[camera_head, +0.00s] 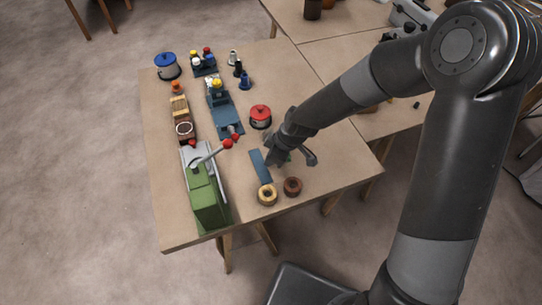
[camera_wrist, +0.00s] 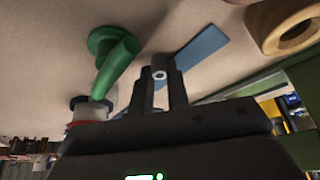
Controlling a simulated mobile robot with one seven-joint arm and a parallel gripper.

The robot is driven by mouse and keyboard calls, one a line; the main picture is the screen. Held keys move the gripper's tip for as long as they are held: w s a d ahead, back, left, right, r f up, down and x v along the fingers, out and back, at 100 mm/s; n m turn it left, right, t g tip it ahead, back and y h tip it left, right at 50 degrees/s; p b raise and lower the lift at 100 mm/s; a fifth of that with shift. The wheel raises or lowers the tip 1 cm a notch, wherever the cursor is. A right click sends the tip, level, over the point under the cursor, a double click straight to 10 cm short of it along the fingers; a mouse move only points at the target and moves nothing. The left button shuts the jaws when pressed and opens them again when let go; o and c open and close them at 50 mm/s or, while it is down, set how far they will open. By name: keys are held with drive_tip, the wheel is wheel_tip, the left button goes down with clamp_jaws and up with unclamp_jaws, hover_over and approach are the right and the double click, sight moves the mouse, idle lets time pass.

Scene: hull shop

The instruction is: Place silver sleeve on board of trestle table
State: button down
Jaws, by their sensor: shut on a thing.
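My gripper (camera_head: 275,160) is low over the front right part of the trestle table's board (camera_head: 330,165). In the wrist view, my gripper (camera_wrist: 160,66) is shut on a small silver sleeve (camera_wrist: 159,75), whose round end with a dark hole shows between the fingers. The sleeve is hidden or too small to make out in the head view. The board also shows in the wrist view (camera_wrist: 50,60). I cannot tell whether the sleeve touches the board.
A blue strip (camera_head: 261,166) lies beside my gripper. A yellow ring (camera_head: 267,195) and brown ring (camera_head: 292,187) lie in front. A green curved piece (camera_wrist: 118,55) is close to the fingers. A red pot (camera_head: 260,116) stands behind, a green machine (camera_head: 208,198) left. Bare board lies to the right.

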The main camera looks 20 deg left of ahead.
drive_tip(key=c, duration=1.4)
unclamp_jaws()
drive_tip(key=shift+f, duration=0.1)
drive_tip(key=v, duration=1.2)
